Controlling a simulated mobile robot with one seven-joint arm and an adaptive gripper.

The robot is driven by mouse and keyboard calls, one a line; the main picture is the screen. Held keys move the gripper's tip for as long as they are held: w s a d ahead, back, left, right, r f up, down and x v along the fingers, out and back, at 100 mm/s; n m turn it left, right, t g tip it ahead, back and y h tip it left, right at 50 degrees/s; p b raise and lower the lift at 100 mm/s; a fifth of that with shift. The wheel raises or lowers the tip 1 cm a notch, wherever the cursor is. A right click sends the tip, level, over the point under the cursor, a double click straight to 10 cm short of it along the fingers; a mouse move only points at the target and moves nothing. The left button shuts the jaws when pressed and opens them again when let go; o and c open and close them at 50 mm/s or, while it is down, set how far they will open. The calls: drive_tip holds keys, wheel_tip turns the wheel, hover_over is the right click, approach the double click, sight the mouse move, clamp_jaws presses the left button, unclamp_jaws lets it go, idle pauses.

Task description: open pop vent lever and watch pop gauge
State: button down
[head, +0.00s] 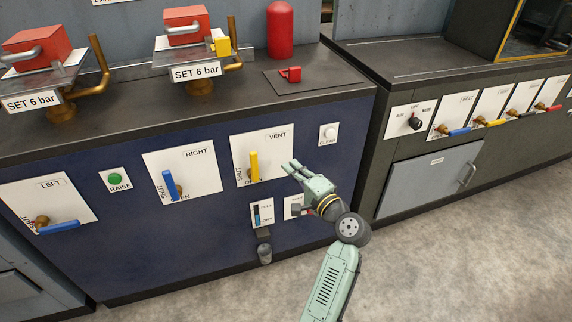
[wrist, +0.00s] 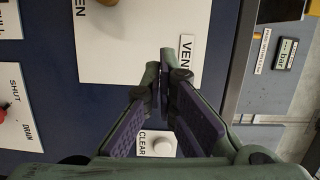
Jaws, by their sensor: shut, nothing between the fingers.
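The white VENT panel (head: 278,150) is on the blue cabinet front, with a yellow lever (head: 254,166) standing upright on it. SHUT is lettered at its left and OPEN, partly covered, at its foot. In the wrist view the panel (wrist: 125,50) fills the upper middle; only a brass bit of the lever fitting (wrist: 105,3) shows at the top edge. My gripper (head: 288,167) is right of the lever, apart from it, in front of the panel's lower right. Its fingers (wrist: 162,68) are shut and empty. No gauge named pop can be made out.
A white CLEAR button (head: 329,133) is right of the panel. RIGHT (head: 172,185) and LEFT (head: 60,226) blue levers are further left. A small display marked bar (wrist: 286,53) shows at right in the wrist view, its reading illegible. Floor at lower right is clear.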

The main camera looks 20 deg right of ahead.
drive_tip(key=v, duration=0.5)
drive_tip(key=shift+s+b, duration=0.25)
drive_tip(key=shift+b, duration=0.1)
